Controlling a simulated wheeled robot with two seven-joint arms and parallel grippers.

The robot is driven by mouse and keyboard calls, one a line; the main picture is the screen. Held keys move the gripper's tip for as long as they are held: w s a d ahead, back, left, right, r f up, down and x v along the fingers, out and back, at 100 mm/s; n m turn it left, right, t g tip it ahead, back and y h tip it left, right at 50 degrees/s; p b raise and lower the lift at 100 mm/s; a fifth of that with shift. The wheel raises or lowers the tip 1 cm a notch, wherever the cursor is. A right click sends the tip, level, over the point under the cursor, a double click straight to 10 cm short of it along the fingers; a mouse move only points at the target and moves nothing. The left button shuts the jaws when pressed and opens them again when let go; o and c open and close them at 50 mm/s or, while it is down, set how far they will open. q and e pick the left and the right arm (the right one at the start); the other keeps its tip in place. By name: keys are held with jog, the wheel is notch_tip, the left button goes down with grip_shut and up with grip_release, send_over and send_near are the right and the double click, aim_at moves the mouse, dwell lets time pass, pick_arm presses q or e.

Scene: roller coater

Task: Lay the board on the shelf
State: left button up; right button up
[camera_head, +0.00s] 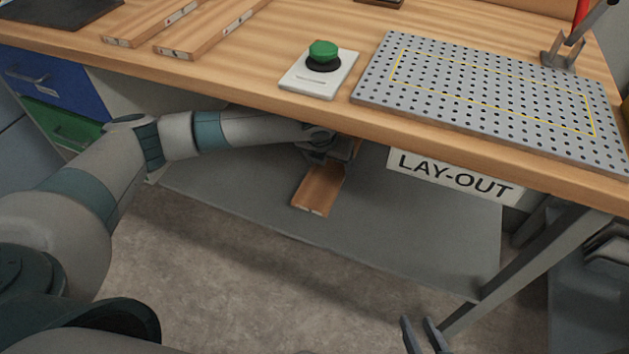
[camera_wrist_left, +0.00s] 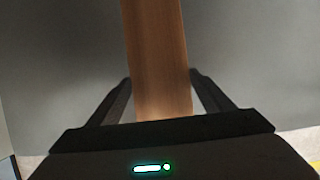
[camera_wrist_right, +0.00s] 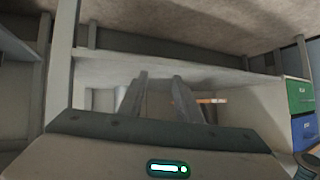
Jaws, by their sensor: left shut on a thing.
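The board (camera_head: 319,190) is a narrow brown wooden plank, under the table and over the grey lower shelf (camera_head: 420,235). My left gripper (camera_head: 330,153) reaches under the table edge and is shut on the board. The left wrist view shows the board (camera_wrist_left: 158,60) between its two fingers (camera_wrist_left: 160,78). I cannot tell whether the board touches the shelf or hangs just above it. My right gripper (camera_head: 420,325) is low in front of the shelf, empty, its fingers apart. The right wrist view shows these fingers (camera_wrist_right: 160,78) pointing toward the shelf.
The wooden tabletop (camera_head: 240,80) overhangs the shelf and limits room above it. It carries two wooden bars (camera_head: 210,30), a green button (camera_head: 323,54) and a perforated plate (camera_head: 490,100). A LAY-OUT label (camera_head: 455,177) hangs at its front. A slanted grey leg (camera_head: 530,265) stands right.

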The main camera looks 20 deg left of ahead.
aim_at(328, 170)
pick_arm(q)
notch_tip(328, 170, down, 4)
jog(key=shift+f+b, duration=0.1)
jog(key=shift+b, duration=0.3)
jog(key=shift+f, duration=0.45)
pick_arm(e)
jog(key=shift+w+a+r+t+y, duration=0.15)
jog(key=shift+w+a+r+t, duration=0.2)
jog(key=shift+w+r+t, duration=0.35)
jog(key=shift+w+a+r+t+y, duration=0.15)
jog(key=shift+w+a+r+t, duration=0.2)
jog(key=shift+r, duration=0.5)
pick_arm(q)
jog(key=shift+f, duration=0.5)
notch_tip(328, 170, down, 2)
jog(key=shift+b, duration=0.45)
jog(key=shift+f, duration=0.4)
pick_arm(e)
jog(key=r, duration=0.1)
jog(key=r+t, duration=0.1)
jog(key=shift+w+a+r+t+y, duration=0.35)
jog(key=shift+w+a+r+y, duration=0.05)
